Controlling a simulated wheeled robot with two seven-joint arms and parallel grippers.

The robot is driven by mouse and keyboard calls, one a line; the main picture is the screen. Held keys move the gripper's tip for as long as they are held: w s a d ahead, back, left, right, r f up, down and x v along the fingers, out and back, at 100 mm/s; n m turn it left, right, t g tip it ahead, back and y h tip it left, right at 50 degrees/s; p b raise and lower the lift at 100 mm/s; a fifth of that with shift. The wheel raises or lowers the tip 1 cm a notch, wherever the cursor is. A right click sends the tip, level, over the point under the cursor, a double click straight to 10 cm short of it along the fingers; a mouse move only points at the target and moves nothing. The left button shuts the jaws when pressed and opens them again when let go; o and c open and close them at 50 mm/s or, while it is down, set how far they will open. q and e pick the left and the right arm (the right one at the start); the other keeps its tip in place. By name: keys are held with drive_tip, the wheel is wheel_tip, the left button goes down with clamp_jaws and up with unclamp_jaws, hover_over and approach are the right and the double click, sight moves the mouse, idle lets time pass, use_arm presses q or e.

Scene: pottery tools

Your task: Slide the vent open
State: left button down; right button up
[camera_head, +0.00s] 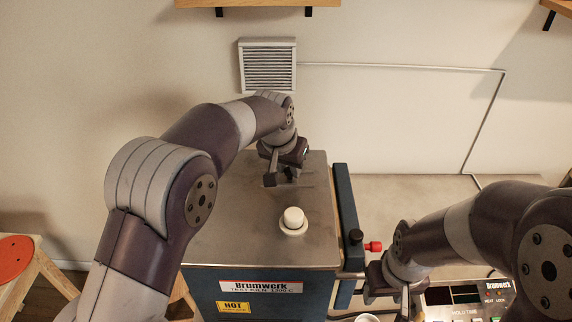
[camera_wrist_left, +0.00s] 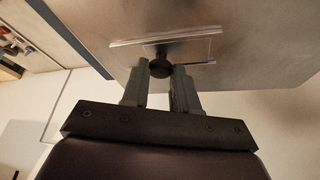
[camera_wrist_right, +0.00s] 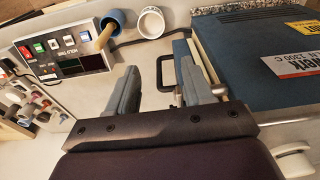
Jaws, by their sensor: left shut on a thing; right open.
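The kiln (camera_head: 250,240) stands in the middle of the head view, with a metal top. A sliding vent plate (camera_wrist_left: 190,47) between thin rails lies on that top, with a black knob (camera_wrist_left: 160,68). My left gripper (camera_head: 281,178) reaches down over the rear of the kiln top. In the left wrist view its fingers (camera_wrist_left: 160,78) are shut on the black knob. The head view mostly hides the plate behind the gripper. My right gripper (camera_wrist_right: 160,85) is open and empty, near the kiln's front right corner, with a dark handle (camera_wrist_right: 166,74) beyond its fingers.
A white plug (camera_head: 293,217) stands on the kiln top, in front of my left gripper. A louvred grille (camera_head: 268,66) is on the wall behind. A red knob (camera_head: 373,246) sticks out at the kiln's right. A control box (camera_wrist_right: 68,58) and cups (camera_wrist_right: 151,22) lie near my right gripper.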

use_arm(q)
drive_tip(key=d+p, duration=0.1)
drive_tip(key=d, duration=0.3)
drive_tip(key=shift+a, duration=0.1)
